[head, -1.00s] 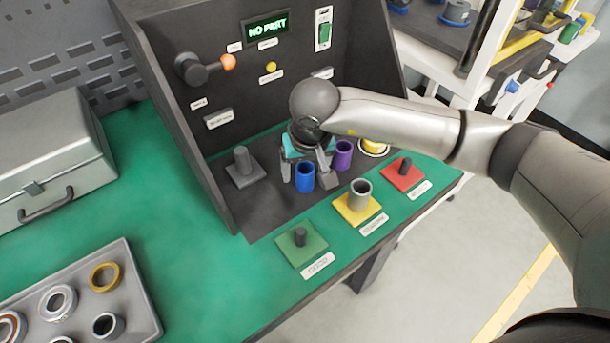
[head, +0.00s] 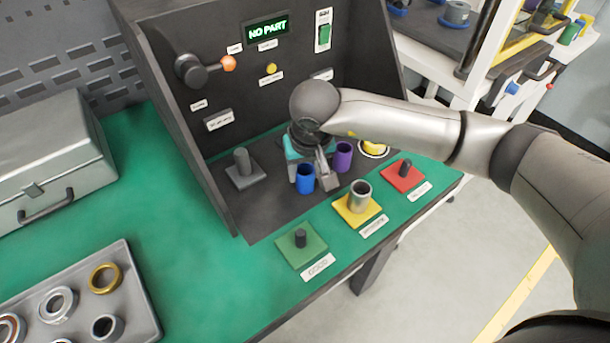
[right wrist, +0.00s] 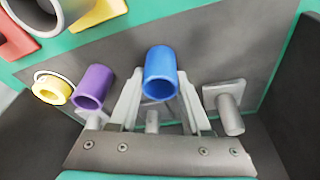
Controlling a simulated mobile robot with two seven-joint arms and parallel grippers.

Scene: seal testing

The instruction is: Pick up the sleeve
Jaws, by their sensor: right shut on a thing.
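A blue sleeve (head: 305,180) stands on the dark floor of the test station. It also shows in the right wrist view (right wrist: 160,84), its open end facing the camera. My right gripper (head: 308,176) comes down from behind it, with one finger on each side, shut on the blue sleeve. In the right wrist view the two fingers flank it closely. A purple sleeve (head: 343,157) stands just to its right, apart from the fingers; it also shows in the right wrist view (right wrist: 93,88). A grey sleeve (head: 360,194) sits on a yellow plate (head: 345,214). My left gripper is not in view.
A grey peg (head: 242,162) on a base stands left of the gripper. Green (head: 301,254) and red (head: 404,177) plates with pegs line the front. The back panel display (head: 268,30) reads NO PART. A tray (head: 140,296) of rings and a metal case (head: 48,160) stand left.

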